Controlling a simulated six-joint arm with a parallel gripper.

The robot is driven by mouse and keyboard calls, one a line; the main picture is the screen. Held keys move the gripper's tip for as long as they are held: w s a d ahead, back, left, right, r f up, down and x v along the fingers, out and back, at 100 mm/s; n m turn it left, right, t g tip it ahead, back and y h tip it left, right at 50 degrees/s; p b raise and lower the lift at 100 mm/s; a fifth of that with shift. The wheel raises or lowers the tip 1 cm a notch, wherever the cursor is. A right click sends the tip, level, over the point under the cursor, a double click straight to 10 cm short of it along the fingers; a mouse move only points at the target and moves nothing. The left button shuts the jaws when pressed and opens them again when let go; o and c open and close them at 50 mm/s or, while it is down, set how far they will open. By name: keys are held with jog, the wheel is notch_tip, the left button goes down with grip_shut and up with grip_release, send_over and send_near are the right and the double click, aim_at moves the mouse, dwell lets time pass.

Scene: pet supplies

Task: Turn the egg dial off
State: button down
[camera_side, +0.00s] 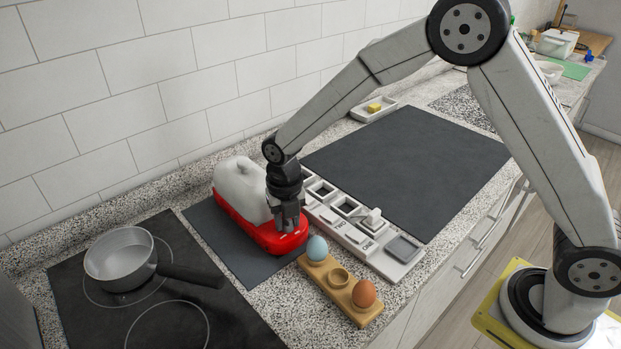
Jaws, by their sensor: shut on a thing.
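A red appliance base (252,232) with a rounded white lid (240,189) on it stands on a dark mat by the back wall. My gripper (288,226) points down at the right end of the red base. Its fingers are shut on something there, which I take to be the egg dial. The dial itself is hidden by the fingers, so I cannot see which way it is turned.
A wooden egg holder (339,280) in front holds a blue egg (317,248) and a brown egg (364,293). A white tray with square compartments (402,268) lies to the right. A pan (121,262) sits on the hob at left. The large dark mat (410,160) is clear.

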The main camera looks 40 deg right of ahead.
jog(key=shift+c, duration=1.8)
grip_release()
jog(key=shift+r, duration=0.15)
jog(key=shift+r, duration=3.8)
jog(key=shift+d, duration=0.1)
jog(key=s+d+f+m+t, duration=0.1)
jog(key=s+d+m, duration=0.5)
jog(key=m, duration=0.9)
jog(key=s+d+f+m+t, duration=0.1)
jog(key=s+d+m, duration=0.5)
jog(key=s+m, duration=0.5)
jog(key=m, duration=0.5)
jog(key=shift+d+f+m+t, duration=0.2)
jog(key=shift+d+m+t, duration=0.1)
jog(key=shift+d, duration=0.1)
